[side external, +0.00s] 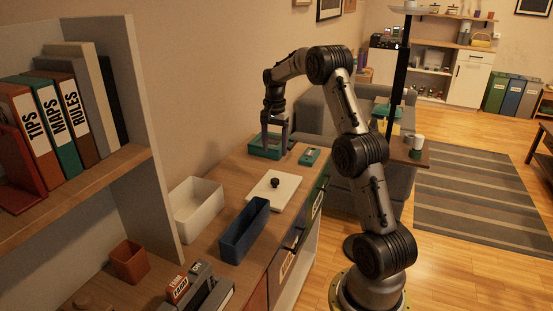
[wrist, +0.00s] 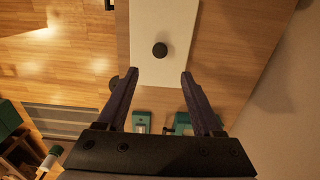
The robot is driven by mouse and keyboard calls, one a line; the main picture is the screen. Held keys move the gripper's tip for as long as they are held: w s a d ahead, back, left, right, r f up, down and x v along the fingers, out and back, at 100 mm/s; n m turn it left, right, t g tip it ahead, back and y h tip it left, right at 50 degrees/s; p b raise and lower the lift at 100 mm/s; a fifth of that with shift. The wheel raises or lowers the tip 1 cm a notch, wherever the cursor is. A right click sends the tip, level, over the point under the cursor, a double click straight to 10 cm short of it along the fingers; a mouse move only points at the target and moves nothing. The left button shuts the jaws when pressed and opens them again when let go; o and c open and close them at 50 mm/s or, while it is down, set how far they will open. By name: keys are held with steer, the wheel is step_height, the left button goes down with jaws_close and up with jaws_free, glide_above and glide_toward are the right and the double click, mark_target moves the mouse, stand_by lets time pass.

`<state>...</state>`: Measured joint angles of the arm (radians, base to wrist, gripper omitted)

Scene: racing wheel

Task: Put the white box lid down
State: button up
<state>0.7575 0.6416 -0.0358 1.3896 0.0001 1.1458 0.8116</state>
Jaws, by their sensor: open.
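The white box lid (side external: 285,196) lies flat on the wooden cabinet top, with its dark round knob (side external: 276,182) facing up. In the wrist view the lid (wrist: 163,25) and its knob (wrist: 160,50) show just beyond the fingertips. The open white box (side external: 196,212) stands to the left of the lid, uncovered. My gripper (side external: 276,150) is open and empty, pointing down behind the lid, near the green tray. In the wrist view the fingers of my gripper (wrist: 159,74) are spread apart, with nothing between them.
A dark blue bin (side external: 245,232) stands in front of the lid. A green tray (side external: 264,150) and a small green box (side external: 309,157) are at the back. A terracotta pot (side external: 130,262) stands at the front left. A bookshelf (side external: 150,130) rises at left.

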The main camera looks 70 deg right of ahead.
steer(key=s+a+r+n+t, duration=0.1)
steer(key=s+a+r+n, duration=0.2)
steer(key=a, duration=0.5)
steer(key=s+a+r+n+t+h, duration=0.1)
steer(key=a+r+n, duration=0.2)
steer(key=a+r, duration=0.35)
steer(key=s+a+r+n+t, duration=0.1)
steer(key=a+r+n, duration=0.25)
steer(key=a, duration=0.45)
steer(key=s+a+f+n+t+y, duration=0.1)
steer(key=s+a+f+n+t, duration=0.1)
steer(key=s+a+n, duration=0.6)
steer(key=s+a, duration=0.5)
steer(key=s, duration=0.3)
steer(key=shift+f+t, duration=0.3)
steer(key=shift+f, duration=0.1)
